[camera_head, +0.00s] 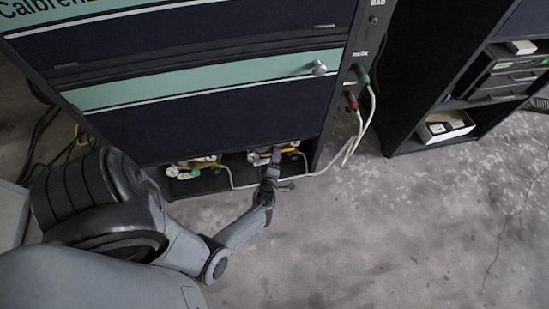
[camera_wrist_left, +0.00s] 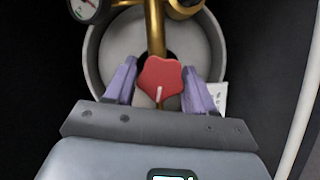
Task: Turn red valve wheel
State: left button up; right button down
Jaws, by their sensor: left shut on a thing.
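The red valve wheel (camera_wrist_left: 162,78) shows in the left wrist view, a small lobed knob with a pale mark, in front of a vertical brass stem (camera_wrist_left: 154,28). My left gripper (camera_wrist_left: 160,84) has a purple finger on each side of the wheel and is shut on it. In the head view my left gripper (camera_head: 276,157) reaches into the low opening under the cabinet, at the right-hand set of fittings. The wheel is hidden there. My right gripper is not in view.
A round grey cylinder top (camera_wrist_left: 205,45) surrounds the stem, with a gauge (camera_wrist_left: 86,8) at upper left. Another fittings set (camera_head: 192,168) sits left in the opening. White hoses (camera_head: 358,140) hang at the cabinet's right side. The floor (camera_head: 400,230) is clear.

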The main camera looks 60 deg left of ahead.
pick_arm(q)
jog(key=o, duration=1)
jog(key=shift+c, duration=0.2)
